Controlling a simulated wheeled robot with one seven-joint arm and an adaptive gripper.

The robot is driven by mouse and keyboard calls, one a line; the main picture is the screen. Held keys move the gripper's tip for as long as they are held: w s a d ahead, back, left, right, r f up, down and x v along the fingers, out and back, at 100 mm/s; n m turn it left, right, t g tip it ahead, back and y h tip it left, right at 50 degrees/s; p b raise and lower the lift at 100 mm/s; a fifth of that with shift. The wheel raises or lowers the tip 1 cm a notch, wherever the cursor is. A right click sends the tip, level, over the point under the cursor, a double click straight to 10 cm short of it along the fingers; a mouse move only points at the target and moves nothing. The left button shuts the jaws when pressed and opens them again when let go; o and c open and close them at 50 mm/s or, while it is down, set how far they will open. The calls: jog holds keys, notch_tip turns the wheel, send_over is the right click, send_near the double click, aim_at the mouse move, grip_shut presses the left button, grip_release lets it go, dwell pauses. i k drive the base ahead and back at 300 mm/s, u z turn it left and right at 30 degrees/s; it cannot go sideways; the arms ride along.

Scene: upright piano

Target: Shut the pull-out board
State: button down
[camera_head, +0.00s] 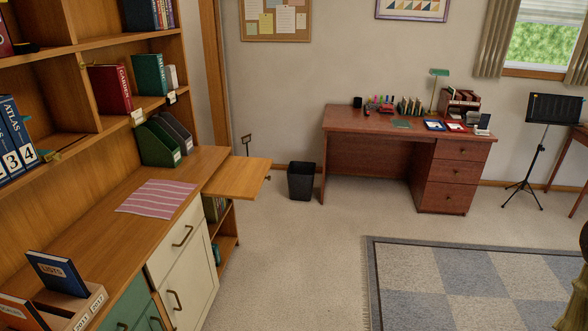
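The pull-out board (238,178) is a flat light-brown wooden panel. It sticks out to the right from the far end of the wooden wall unit, just below the counter top (105,240). A small dark knob (268,178) shows on its outer edge. The board looks bare on top. Below it is an open shelf section (224,245) with books and a teal item. My gripper is not in view.
A cream cabinet door (188,268) is below the counter. A black bin (301,181) stands right of the board. A red-brown desk (345,125) is against the back wall. Carpet (285,255) is clear before the board; a checked rug (430,290) lies right.

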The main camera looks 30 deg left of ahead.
aim_at(236, 178)
jog(key=u, duration=0.1)
jog(key=i, duration=0.85)
jog(key=u, duration=1.1)
jog(key=i, duration=0.6)
jog(key=u, duration=0.65)
